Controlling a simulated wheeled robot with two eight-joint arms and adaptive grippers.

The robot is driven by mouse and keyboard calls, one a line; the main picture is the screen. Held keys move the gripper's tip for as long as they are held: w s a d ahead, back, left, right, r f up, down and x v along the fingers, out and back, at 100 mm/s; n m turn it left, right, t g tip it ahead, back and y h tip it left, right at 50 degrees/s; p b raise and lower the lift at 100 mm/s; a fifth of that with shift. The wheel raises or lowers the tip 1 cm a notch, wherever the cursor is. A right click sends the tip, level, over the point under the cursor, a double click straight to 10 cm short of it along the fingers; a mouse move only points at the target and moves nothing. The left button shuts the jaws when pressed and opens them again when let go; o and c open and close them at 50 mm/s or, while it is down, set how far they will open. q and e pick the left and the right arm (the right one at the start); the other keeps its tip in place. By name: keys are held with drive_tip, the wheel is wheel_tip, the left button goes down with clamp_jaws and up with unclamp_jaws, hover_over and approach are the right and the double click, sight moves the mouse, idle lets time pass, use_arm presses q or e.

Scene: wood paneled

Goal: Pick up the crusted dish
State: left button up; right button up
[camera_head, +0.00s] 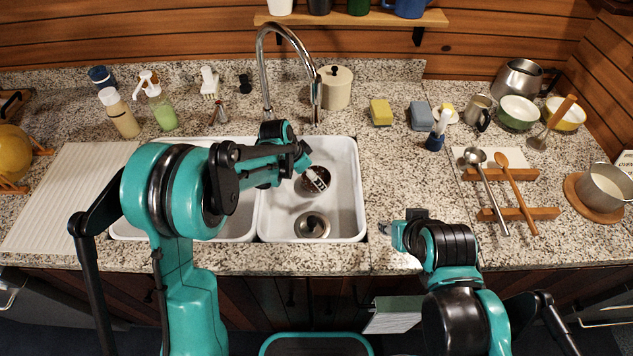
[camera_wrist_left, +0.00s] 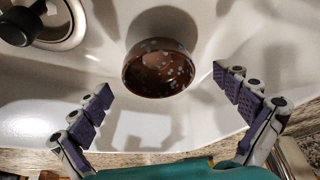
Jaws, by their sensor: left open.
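The crusted dish, a small dark brown bowl with pale specks (camera_wrist_left: 160,55), rests in the right sink basin. In the head view it (camera_head: 304,187) is partly hidden by my left gripper (camera_head: 314,177). In the left wrist view, my left gripper (camera_wrist_left: 163,82) is open, with its purple-padded fingers spread to either side of the dish. I see no finger contact with the dish. My right gripper (camera_head: 386,229) is over the counter's front edge, right of the sink; its jaw state is unclear.
The white double sink (camera_head: 361,190) has a drain (camera_head: 312,226) in front of the dish, also seen in the left wrist view (camera_wrist_left: 28,25). A tall faucet (camera_head: 263,70) arches behind. Sponges (camera_head: 381,112) and a brush (camera_head: 437,135) stand to the right.

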use_arm(q)
drive_tip(key=x, duration=0.2)
drive_tip(key=b+x, duration=0.1)
drive_tip(key=x, duration=0.1)
drive_tip(key=shift+d, duration=0.25)
drive_tip(key=shift+s+r, duration=0.1)
drive_tip(key=shift+r, duration=0.05)
drive_tip(key=shift+c, duration=1.3)
drive_tip(key=c, duration=1.1)
